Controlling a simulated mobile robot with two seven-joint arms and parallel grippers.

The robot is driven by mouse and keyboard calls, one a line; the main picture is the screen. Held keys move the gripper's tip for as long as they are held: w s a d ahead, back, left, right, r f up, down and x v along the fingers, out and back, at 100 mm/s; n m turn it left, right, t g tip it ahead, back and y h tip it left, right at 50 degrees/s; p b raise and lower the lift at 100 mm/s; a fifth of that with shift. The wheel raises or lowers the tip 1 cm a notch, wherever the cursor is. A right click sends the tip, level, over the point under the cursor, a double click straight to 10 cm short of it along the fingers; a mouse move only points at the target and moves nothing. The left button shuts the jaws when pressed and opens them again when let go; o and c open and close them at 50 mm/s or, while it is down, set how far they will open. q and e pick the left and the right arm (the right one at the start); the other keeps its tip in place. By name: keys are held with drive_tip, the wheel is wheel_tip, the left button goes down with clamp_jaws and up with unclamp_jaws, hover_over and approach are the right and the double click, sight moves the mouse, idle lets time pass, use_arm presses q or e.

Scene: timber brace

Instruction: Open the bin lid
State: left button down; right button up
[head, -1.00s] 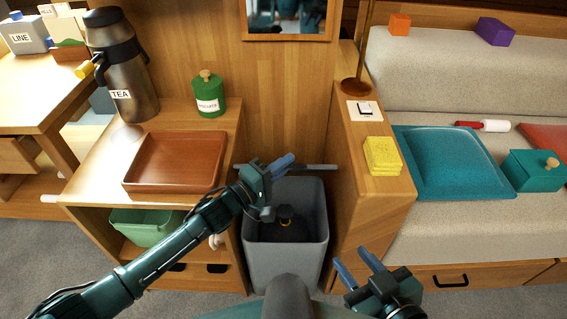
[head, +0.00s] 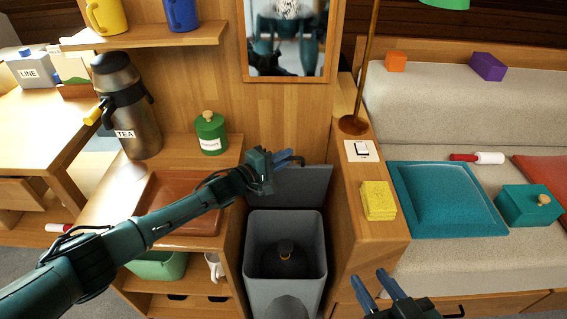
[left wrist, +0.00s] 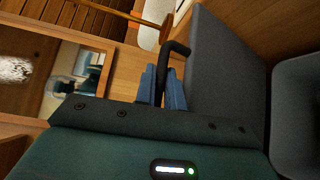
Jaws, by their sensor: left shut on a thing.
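The grey bin (head: 253,268) stands in the gap between two wooden cabinets, its top open. Its grey lid (head: 305,188) stands raised behind the opening, against the wooden back panel or close to it. My left gripper (head: 285,160) is at the lid's upper edge, shut on the dark lid handle (head: 299,160). In the left wrist view the blue fingers (left wrist: 163,88) close around the curved handle (left wrist: 177,50), beside the lid's flat face (left wrist: 222,75). My right gripper (head: 377,287) is open and empty at the lower right, apart from the bin.
A dark object (head: 285,260) lies inside the bin. The left cabinet carries a brown tray (head: 180,190), a flask (head: 130,110) and a green canister (head: 210,132). The right cabinet carries a yellow sponge block (head: 378,200). A mirror (head: 290,40) hangs above.

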use_arm(q)
drive_tip(key=shift+w, duration=0.15)
drive_tip(key=c, duration=1.8)
unclamp_jaws()
drive_tip(key=shift+o, duration=0.2)
